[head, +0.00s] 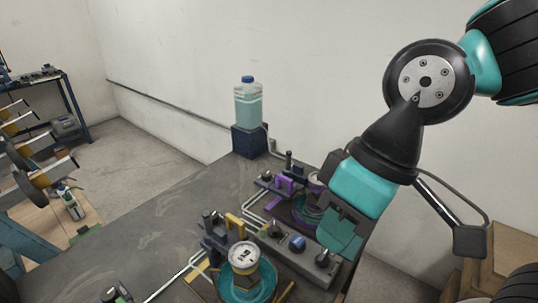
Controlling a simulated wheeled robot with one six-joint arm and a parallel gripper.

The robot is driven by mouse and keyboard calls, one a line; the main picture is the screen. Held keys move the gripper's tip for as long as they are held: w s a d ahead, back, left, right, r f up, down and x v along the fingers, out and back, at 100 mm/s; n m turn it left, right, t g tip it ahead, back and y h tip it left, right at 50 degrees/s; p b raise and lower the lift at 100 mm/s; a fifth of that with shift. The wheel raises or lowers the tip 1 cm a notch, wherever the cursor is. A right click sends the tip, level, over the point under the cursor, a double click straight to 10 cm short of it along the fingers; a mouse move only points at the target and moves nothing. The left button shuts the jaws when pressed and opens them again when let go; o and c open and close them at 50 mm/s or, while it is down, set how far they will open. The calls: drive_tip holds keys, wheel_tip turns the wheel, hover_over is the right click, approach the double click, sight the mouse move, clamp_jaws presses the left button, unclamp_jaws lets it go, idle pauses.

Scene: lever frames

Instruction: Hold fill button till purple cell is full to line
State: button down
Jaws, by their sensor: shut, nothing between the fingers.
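The purple cell (284,183) stands at the far right of the bench, marked by a purple bracket and a purple-edged base. Its round teal part and pale vessel are partly hidden behind my gripper (338,243), so its fill level and line cannot be read. My gripper is shut and empty, pointing down over the right end of a grey control box. The box carries a blue knob (297,243) and a dark round control (322,258) close below my fingertips. I cannot tell whether the fingertips touch it, or which control is the fill button.
A yellow cell (236,221) with a round gauge-like top (244,254) stands at the front of the bench. A bottle of pale teal liquid (248,103) sits on a dark block at the back. The bench's left part (150,235) is largely clear. Boxes stand at the right.

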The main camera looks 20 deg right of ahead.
idle(0.5)
drive_tip(key=n+h+p, duration=0.2)
drive_tip(key=n+h, duration=0.2)
drive_tip(key=n, duration=1.4)
hover_over(297, 239)
wheel_tip(297, 239, down, 9)
drive_tip(key=shift+f, duration=0.15)
wheel_tip(297, 239, down, 14)
drive_tip(key=p, duration=0.3)
